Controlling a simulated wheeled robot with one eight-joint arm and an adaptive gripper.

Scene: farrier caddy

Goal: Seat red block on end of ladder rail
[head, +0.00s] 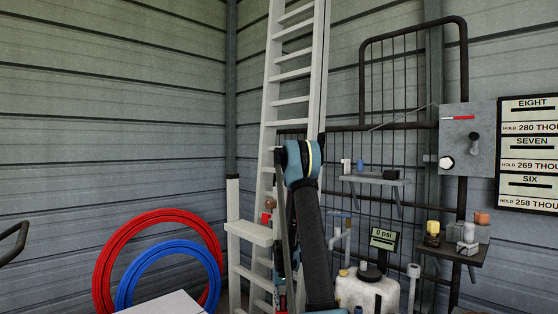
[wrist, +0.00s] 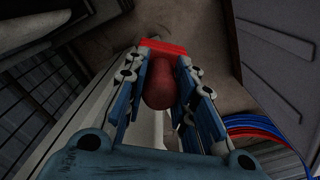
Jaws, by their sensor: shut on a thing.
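The red block (wrist: 163,47) shows at the far end of my fingers in the wrist view, with a dull red rounded knob (wrist: 160,85) on its near side. My gripper (wrist: 162,66) has its two blue-grey fingers closed on either side of the knob. In the head view a small part of the red block (head: 266,218) shows just left of my arm, beside the pale ladder (head: 291,74). My arm hides most of the gripper there. A pale rail also runs along the left of the fingers in the wrist view (wrist: 98,112). I cannot tell whether the block touches a rail end.
A pale post with a ledge (head: 249,233) stands left of my arm. Red (head: 104,250) and blue (head: 128,281) hoops lean at the lower left. A wire rack (head: 407,85), a small shelf (head: 376,180) and a white jug (head: 358,291) crowd the right.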

